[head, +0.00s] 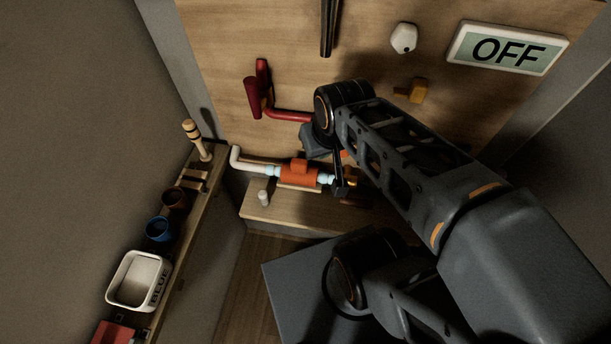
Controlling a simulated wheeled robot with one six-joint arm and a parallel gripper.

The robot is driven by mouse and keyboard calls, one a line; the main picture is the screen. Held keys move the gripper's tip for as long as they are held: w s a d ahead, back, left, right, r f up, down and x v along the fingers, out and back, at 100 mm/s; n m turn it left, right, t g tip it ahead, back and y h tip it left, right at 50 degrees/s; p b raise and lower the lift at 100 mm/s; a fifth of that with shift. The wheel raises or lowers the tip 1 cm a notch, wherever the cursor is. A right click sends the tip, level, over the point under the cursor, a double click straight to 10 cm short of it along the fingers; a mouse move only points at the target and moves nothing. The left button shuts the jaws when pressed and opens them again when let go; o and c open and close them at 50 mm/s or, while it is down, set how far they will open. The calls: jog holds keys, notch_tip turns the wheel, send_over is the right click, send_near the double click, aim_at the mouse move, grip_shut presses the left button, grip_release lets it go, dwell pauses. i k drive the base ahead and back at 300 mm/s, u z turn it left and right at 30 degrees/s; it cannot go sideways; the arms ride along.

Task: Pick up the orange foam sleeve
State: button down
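An orange block-shaped piece (299,174) sits in line on the pipe above the low wooden ledge, between two pale blue couplings. I cannot tell whether it is the foam sleeve. A small orange patch (344,154) shows beside my gripper and is mostly hidden. A brown, round, hollow piece (175,199) stands on the left shelf. My gripper (340,182) is in front of the wooden panel, just right of the orange block and near the right coupling. My arm hides part of it, so its opening and any hold are unclear.
The left shelf (187,259) holds a wooden-handled tool (194,137), a blue cup (160,229), a white bin (138,280) and a red item (113,333). A red pipe (288,116) with a dark red handle (257,90) is above. An OFF sign (508,49) hangs upper right.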

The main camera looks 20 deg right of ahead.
aim_at(299, 172)
jog(key=z, duration=1.65)
jog(key=k, duration=1.5)
jog(key=u, duration=1.1)
jog(key=i, duration=1)
jog(key=z, duration=0.05)
